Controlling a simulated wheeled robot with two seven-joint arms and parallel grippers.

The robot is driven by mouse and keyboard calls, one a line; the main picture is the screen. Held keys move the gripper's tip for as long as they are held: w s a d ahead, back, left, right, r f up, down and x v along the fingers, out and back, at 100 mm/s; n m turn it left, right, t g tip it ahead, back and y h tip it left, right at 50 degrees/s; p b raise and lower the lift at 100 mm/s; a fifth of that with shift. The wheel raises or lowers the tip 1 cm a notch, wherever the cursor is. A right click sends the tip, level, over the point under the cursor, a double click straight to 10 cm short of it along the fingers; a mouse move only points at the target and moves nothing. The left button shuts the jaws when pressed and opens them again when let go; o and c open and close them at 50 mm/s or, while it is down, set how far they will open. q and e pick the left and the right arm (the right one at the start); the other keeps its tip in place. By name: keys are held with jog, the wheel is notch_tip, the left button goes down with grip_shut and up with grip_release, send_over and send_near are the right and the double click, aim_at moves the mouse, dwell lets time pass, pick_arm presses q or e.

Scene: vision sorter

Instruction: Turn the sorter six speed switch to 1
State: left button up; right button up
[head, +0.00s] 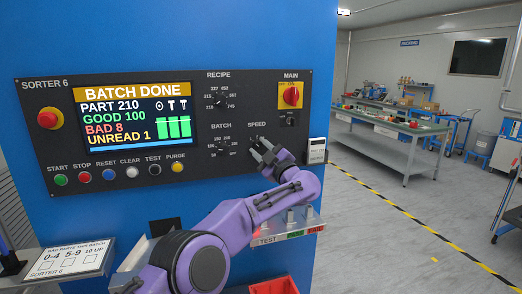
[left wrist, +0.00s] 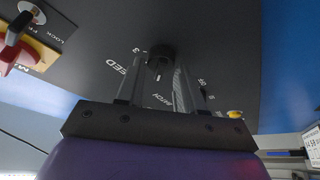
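The sorter six panel (head: 205,185) is a dark plate on a blue cabinet. The SPEED switch sits below its SPEED label, mostly hidden behind my left gripper (head: 262,148) in the head view. In the left wrist view the switch is a round black knob (left wrist: 161,53), with a 3 printed beside it. My left gripper's two fingers (left wrist: 160,72) point at the panel, one on each side of the knob. They stand apart with nothing clearly clamped; contact with the knob cannot be told. The knob's setting is not readable. My right gripper is not in view.
The BATCH knob (head: 222,147) is left of SPEED, the RECIPE knob (head: 219,100) above left. The red MAIN switch (head: 291,95) is upper right, with a small key switch (head: 291,119) below it. A part tray (head: 275,239) juts out below. A workbench (head: 395,133) stands far right.

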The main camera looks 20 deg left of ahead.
pick_arm(q)
jog(key=shift+o, duration=1.2)
jog(key=shift+s+d+f+b, duration=0.2)
jog(key=shift+d+b, duration=0.1)
jog(key=shift+b, duration=0.05)
jog(key=b+v, duration=0.4)
jog(key=v, duration=0.6)
jog(key=shift+s+a+r, duration=0.1)
